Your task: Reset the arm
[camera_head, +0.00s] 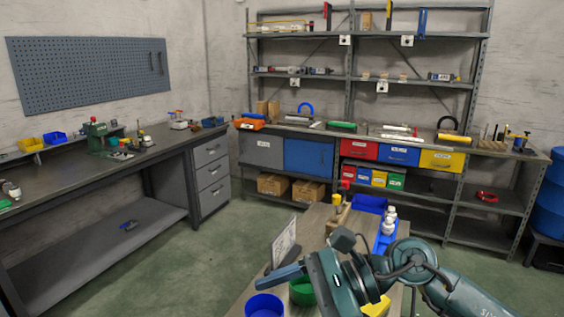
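My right arm comes in from the lower right, over a wooden-topped table (317,222) in front of me. Its gripper (278,277) points left, with a blue-grey finger part showing. The rest of the fingers is hidden by the wrist, and I cannot tell whether they are apart or hold anything. My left gripper and arm are not in view.
On the table, near the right gripper, are a blue cup (264,306), a green cup (302,291), an upright white sheet (285,243), a blue tray (384,236) and white bottles (389,226). A workbench (90,172) stands left, shelving (365,75) behind. Green floor (215,240) between is clear.

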